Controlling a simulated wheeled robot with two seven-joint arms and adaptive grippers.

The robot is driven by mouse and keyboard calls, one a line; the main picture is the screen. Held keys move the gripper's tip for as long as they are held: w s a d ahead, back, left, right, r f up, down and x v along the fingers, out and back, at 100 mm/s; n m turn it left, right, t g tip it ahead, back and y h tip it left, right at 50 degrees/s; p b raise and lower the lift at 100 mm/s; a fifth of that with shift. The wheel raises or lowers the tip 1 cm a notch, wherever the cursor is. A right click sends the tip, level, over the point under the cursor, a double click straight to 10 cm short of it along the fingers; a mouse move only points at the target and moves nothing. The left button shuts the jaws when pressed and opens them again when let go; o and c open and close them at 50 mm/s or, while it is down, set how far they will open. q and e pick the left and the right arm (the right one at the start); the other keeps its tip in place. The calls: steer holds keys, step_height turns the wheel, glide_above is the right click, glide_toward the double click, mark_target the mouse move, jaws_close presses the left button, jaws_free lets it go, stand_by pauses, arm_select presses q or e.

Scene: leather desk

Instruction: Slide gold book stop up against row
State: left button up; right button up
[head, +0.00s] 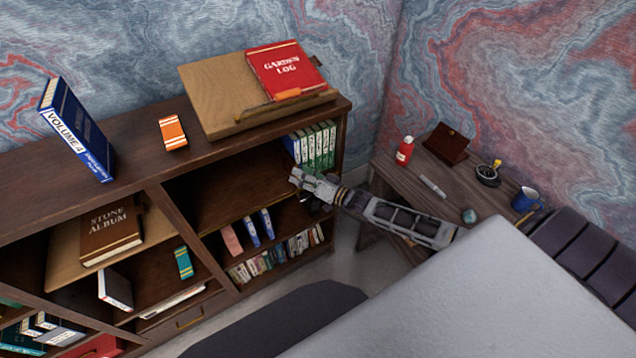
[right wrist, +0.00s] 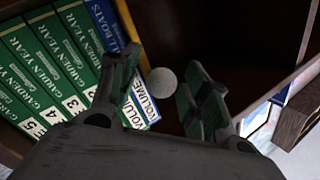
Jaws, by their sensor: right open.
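The row of books (head: 318,146) stands at the right end of the upper shelf, green volumes with blue at its left end. In the right wrist view the green Garden Year books (right wrist: 42,72) fill the left side, with a blue book (right wrist: 107,22) at the end. My right gripper (right wrist: 162,62) is open, one finger overlapping the row's end in the picture. A small round grey thing (right wrist: 162,82) shows between the fingers. In the head view my right gripper (head: 300,178) is just below the row. My left gripper is out of view.
The shelf (head: 235,190) left of the row is bare. Smaller books (head: 268,224) stand on the shelf below. A wooden stand (head: 225,95) with a red book (head: 283,72) sits on top. A side table (head: 455,185) with small items stands right.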

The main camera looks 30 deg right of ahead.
steer(key=v, duration=1.1)
steer(key=shift+s+d, duration=0.25)
steer(key=shift+s, duration=0.1)
stand_by(0.5)
steer(key=shift+f, duration=0.1)
stand_by(0.4)
steer(key=s+d+f+g+h, duration=0.15)
steer(key=d+f, duration=0.25)
steer(key=f, duration=0.5)
steer(key=s+d+f+g+h, duration=0.1)
steer(key=d+f+h, duration=0.2)
steer(key=f, duration=0.5)
steer(key=s+d+f+g+h, duration=0.1)
steer(key=s+f+g, duration=0.1)
steer(key=s+f, duration=0.45)
steer(key=s+d+f+g+h, duration=0.1)
steer(key=s+f+g+h, duration=0.15)
steer(key=f, duration=0.75)
steer(key=s+a+f+n+g, duration=0.1)
steer(key=s+a+f, duration=0.3)
steer(key=s, duration=0.6)
steer(key=s+a+f+n+g, duration=0.1)
steer(key=s+a+f+g, duration=0.3)
steer(key=s+f, duration=0.5)
steer(key=s+a+f+n+g, duration=0.2)
steer(key=s+a+f, duration=0.4)
steer(key=s, duration=0.5)
steer(key=shift+s+f+g, duration=0.25)
steer(key=shift+f+g, duration=0.25)
steer(key=shift+f, duration=0.15)
